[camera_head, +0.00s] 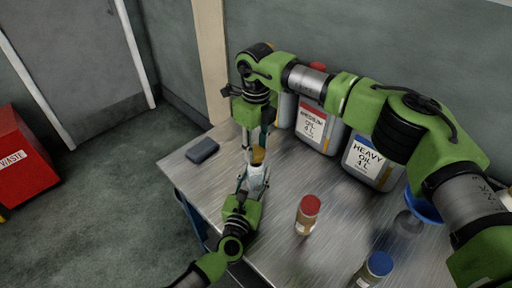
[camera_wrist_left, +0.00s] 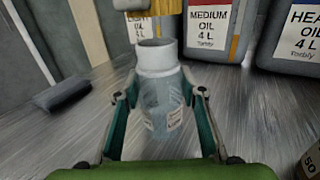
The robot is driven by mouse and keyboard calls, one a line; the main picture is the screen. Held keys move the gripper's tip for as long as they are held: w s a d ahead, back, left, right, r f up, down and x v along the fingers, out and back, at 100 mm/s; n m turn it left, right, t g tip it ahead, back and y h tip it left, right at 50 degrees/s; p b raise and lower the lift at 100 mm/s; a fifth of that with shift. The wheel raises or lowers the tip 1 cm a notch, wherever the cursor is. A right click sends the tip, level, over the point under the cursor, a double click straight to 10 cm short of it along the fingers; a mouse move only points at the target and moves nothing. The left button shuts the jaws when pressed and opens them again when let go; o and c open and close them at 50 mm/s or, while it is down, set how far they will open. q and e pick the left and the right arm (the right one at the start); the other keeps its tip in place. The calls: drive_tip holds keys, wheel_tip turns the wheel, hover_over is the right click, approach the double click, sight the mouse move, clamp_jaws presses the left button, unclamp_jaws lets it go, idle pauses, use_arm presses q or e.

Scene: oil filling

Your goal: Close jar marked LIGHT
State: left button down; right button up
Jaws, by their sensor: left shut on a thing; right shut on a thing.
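A clear jar (camera_wrist_left: 163,100) with a white neck stands upright between the fingers of my left gripper (camera_wrist_left: 160,118), which is shut on it. The jar also shows in the head view (camera_head: 256,181), with my left gripper (camera_head: 252,186) around it. The label on its side is too small to read. My right gripper (camera_head: 259,145) points down from above and is shut on a yellow lid (camera_head: 258,156) just over the jar's mouth. A ribbed yellow part, likely this lid (camera_wrist_left: 170,22), shows above and behind the mouth in the left wrist view. Whether they touch is unclear.
The MEDIUM OIL can (camera_head: 316,126) and HEAVY OIL can (camera_head: 370,163) stand at the back of the metal table (camera_head: 275,245). A red-capped jar (camera_head: 308,214), a blue-capped jar (camera_head: 374,270), a blue funnel (camera_head: 422,205) and a dark block (camera_head: 202,150) are also on it.

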sight(256, 176)
drive_tip(key=shift+f, duration=0.5)
drive_tip(key=shift+f, duration=0.95)
drive_tip(key=shift+f, duration=0.55)
